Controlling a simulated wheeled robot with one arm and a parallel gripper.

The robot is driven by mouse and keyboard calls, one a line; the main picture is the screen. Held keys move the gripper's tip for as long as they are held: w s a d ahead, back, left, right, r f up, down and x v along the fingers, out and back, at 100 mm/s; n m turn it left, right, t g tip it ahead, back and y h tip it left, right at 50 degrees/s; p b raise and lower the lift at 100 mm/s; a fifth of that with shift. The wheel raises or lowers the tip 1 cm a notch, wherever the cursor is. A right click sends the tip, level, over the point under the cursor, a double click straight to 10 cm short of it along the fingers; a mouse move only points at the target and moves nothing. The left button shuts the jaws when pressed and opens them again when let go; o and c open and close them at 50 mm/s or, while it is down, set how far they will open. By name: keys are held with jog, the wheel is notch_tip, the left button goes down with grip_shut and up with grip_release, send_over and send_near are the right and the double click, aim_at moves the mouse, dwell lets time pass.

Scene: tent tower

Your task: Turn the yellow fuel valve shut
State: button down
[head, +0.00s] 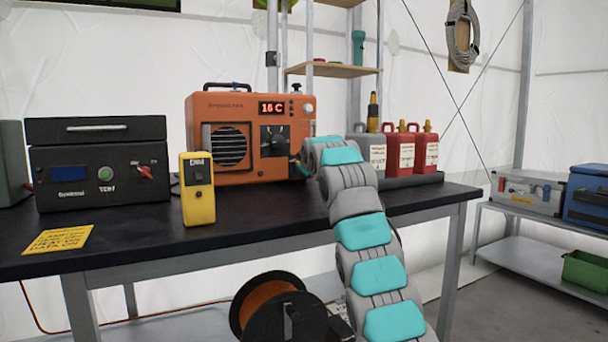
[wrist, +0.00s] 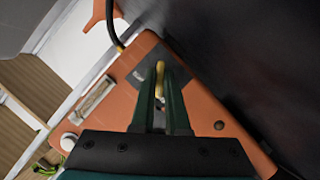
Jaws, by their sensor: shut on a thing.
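The yellow fuel valve (wrist: 159,72) shows in the wrist view as a small yellow handle in front of a dark plate on the side of the orange heater (wrist: 205,112). My gripper (wrist: 161,84) is shut on the handle, with one dark green finger on each side. The fingers hide much of the valve, so its exact angle is hard to tell. In the head view the orange heater (head: 235,110) stands on the bench with a display reading 16 C. My arm reaches to its right side, and the valve is not visible there.
The black bench (head: 270,215) holds a black box (head: 98,170) and a yellow handheld device (head: 197,190) left of my arm. Red canisters (head: 400,155) and a grey canister (head: 370,150) stand close behind my arm. A cable reel (head: 280,310) sits below the bench's front edge.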

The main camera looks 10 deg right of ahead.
jog(key=shift+n+h+b, duration=0.3)
jog(key=shift+n, duration=0.2)
jog(key=c, duration=0.9)
grip_release()
jog(key=shift+s, duration=0.1)
jog(key=shift+s+r+b, duration=0.1)
jog(key=shift+s+b, duration=0.35)
jog(key=shift+s, duration=0.15)
jog(key=shift+b+v, duration=0.55)
jog(key=shift+v, duration=2.6)
